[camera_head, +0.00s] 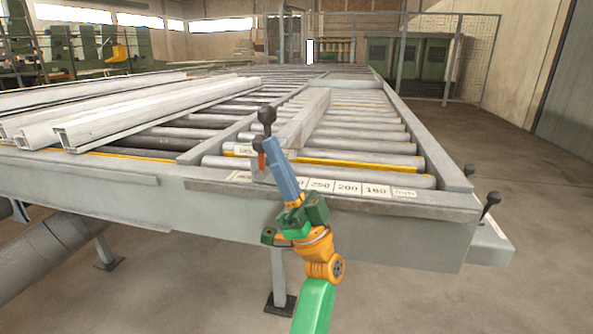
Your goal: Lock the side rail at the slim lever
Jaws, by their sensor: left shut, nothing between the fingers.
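The side rail (306,112) is a long light-grey beam lying along the rollers. At its near end stands an upright lever with a dark ball knob (267,115). A narrow red piece (261,160) shows lower down, close to the blue end of my arm; I cannot tell whether it is the slim lever. My left gripper (270,146) is shut and empty at the rail's near end, just below the knob. I cannot tell whether it touches the red piece. The gripper and arm hide part of the rail's end and clamp. My right gripper is not in view.
A number scale (347,188) runs along the bench's front edge. Two more dark-knobbed levers (490,203) stand at the right front corner. Several pale profiles (130,120) lie on the rollers at left. Floor (540,190) is clear at right.

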